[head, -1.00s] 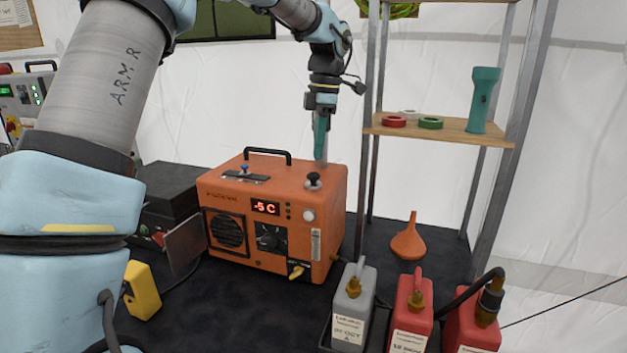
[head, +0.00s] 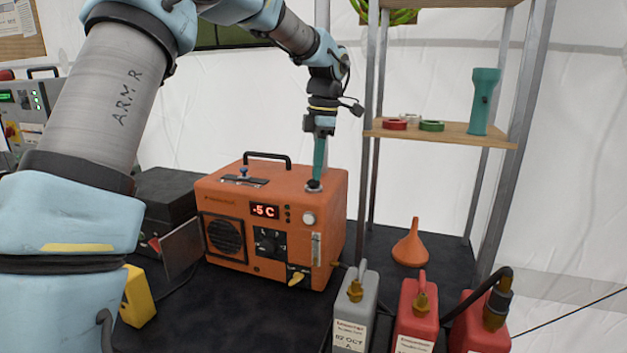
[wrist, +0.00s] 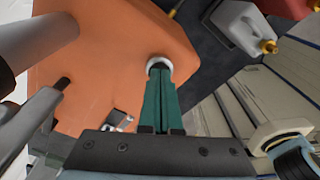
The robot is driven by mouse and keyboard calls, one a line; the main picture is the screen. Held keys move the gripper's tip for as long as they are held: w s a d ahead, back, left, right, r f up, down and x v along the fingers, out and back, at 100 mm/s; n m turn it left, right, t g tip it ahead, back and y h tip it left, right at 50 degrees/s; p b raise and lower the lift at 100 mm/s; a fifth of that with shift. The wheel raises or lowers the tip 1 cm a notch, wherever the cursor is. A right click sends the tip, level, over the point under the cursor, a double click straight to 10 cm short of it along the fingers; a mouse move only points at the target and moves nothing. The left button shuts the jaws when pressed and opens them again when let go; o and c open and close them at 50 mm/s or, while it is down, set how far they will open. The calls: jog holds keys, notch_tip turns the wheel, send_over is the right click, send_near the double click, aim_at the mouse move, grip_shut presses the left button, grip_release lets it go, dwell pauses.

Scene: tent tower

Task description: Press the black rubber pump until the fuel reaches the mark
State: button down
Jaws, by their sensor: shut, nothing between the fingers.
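The orange heater box (head: 228,207) stands on the dark table, its red display reading -5 C. The black rubber pump (head: 313,187) sits in a pale collar on its top right; in the wrist view the collar (wrist: 158,64) shows around the fingertips. My gripper (head: 318,180) points down with its green fingers shut and empty, tips on the pump. The fingers (wrist: 160,75) hide most of the pump in the wrist view. The pump looks pressed down. A narrow upright gauge (head: 316,249) is on the box's front right; its fuel level is too small to read.
A grey can (head: 354,312) and red cans (head: 416,318) stand at the front right. An orange funnel (head: 411,246) stands behind them. The metal shelf (head: 460,133) rises to the right of my gripper. The carrying handle (head: 267,157) sticks up left of the pump.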

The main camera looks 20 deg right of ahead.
jog(key=shift+f, duration=0.15)
jog(key=shift+d+p, duration=0.15)
jog(key=shift+p, duration=0.2)
jog(key=d, duration=0.1)
jog(key=r+p, duration=0.1)
jog(key=d+p, duration=0.1)
jog(key=shift+s+d+r, duration=0.15)
jog(key=shift+s+d, duration=0.15)
jog(key=shift+d, duration=0.05)
notch_tip(320, 180, up, 10)
jog(key=d+b, duration=0.1)
jog(key=b, duration=0.1)
jog(key=shift+r, duration=0.25)
jog(key=shift+s+a, duration=0.1)
